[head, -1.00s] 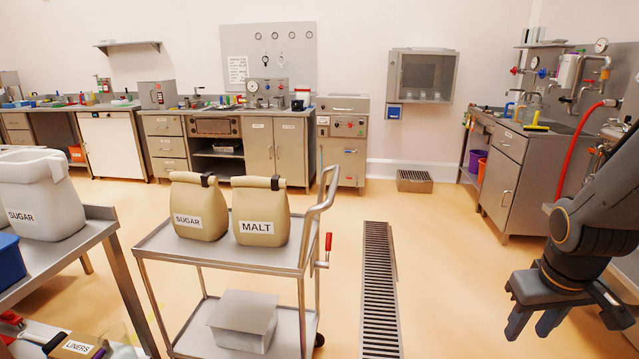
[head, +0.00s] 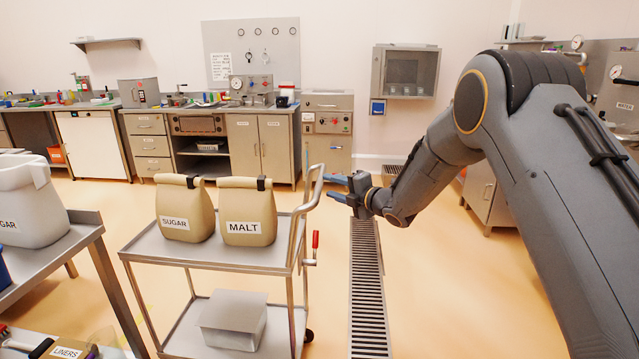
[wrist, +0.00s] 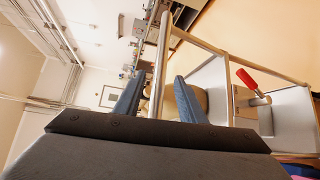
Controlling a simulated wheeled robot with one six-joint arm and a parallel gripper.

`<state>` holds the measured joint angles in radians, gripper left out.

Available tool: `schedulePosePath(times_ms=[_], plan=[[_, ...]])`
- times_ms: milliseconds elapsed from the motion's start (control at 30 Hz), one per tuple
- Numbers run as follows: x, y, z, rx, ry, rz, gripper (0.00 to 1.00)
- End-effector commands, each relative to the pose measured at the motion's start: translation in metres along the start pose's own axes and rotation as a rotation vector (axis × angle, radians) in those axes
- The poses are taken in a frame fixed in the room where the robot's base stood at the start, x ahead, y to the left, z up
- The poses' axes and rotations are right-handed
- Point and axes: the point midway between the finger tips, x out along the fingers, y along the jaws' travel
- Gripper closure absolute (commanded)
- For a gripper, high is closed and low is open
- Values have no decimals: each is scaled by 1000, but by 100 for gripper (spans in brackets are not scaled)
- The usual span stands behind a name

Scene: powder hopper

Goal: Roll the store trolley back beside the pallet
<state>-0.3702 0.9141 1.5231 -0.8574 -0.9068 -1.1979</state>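The store trolley (head: 208,256) is a two-deck metal cart in the head view's lower middle. Its raised push handle (head: 311,188) is at its right end, with a red-gripped lever (head: 315,240) below. My gripper (head: 331,187) is at the handle's upper part with its fingers pointing left. In the wrist view the handle bar (wrist: 160,62) runs between the two spread blue fingers (wrist: 158,98), with gaps visible, so they look open around it. The red lever (wrist: 246,79) shows right of the fingers. I see no pallet in these frames.
A brown SUGAR bag (head: 185,208) and MALT bag (head: 247,210) stand on the top deck, a grey box (head: 233,318) on the lower. A table (head: 62,247) with a white tub (head: 32,203) stands left. A floor drain grate (head: 367,290) runs right of the trolley.

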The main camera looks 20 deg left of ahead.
Motion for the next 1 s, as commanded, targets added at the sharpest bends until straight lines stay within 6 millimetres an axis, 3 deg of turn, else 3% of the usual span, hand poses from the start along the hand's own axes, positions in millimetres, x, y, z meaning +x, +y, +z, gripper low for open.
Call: schedulePosePath(times_ms=[400,867,1000], plan=[[58,0,0,3,-2,-1,63],[70,0,1,5,-3,-3,63],[69,0,1,5,-3,-3,87]])
